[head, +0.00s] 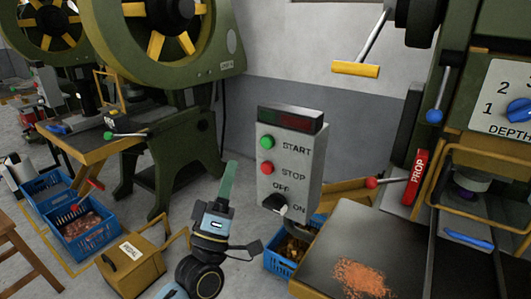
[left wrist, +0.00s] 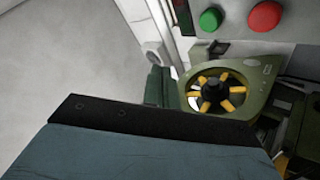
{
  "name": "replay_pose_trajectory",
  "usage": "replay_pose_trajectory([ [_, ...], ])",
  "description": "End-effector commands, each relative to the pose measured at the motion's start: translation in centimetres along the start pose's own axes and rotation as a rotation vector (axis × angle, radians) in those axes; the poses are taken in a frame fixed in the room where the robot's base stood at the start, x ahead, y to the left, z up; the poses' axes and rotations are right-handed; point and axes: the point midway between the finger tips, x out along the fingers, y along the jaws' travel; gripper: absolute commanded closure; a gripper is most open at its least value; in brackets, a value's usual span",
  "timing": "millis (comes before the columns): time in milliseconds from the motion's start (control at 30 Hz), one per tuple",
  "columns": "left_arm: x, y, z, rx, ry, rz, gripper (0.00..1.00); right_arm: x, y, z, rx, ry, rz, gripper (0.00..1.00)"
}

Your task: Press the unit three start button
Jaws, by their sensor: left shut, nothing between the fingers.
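A grey control box (head: 286,165) stands near the middle of the head view with a dark display on top. Its green START button (head: 267,142) sits above a red STOP button (head: 267,169), with an OFF/ON knob below. My left gripper (head: 229,168) is shut and empty, pointing up to the left of the box, apart from it in the picture. In the left wrist view the green button (left wrist: 210,19) and red button (left wrist: 265,16) show at the top, beyond the gripper fingers. No unit number is readable on the box. My right gripper is not in view.
A green press (head: 175,110) with a yellow-spoked wheel stands behind left. Another machine with a red PROP lever (head: 418,176) and a metal plate (head: 345,235) is at right. Blue crates (head: 85,235) and a yellow pedal box (head: 130,262) are on the floor at left.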

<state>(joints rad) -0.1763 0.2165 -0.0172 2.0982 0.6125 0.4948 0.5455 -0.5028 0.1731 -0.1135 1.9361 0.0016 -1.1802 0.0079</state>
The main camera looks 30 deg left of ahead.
Motion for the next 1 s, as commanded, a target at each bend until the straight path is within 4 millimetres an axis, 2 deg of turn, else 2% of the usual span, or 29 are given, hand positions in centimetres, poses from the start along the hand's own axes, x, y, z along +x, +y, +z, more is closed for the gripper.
replay_pose_trajectory([
  [467, 0.7, -0.6, 0.5, 0.002, 0.001, 0.000, 1.00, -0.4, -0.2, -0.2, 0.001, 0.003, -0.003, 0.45],
  [1000, 5.4, -4.1, 4.0, 0.002, -0.001, -0.001, 1.00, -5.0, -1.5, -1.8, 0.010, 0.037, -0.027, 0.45],
])
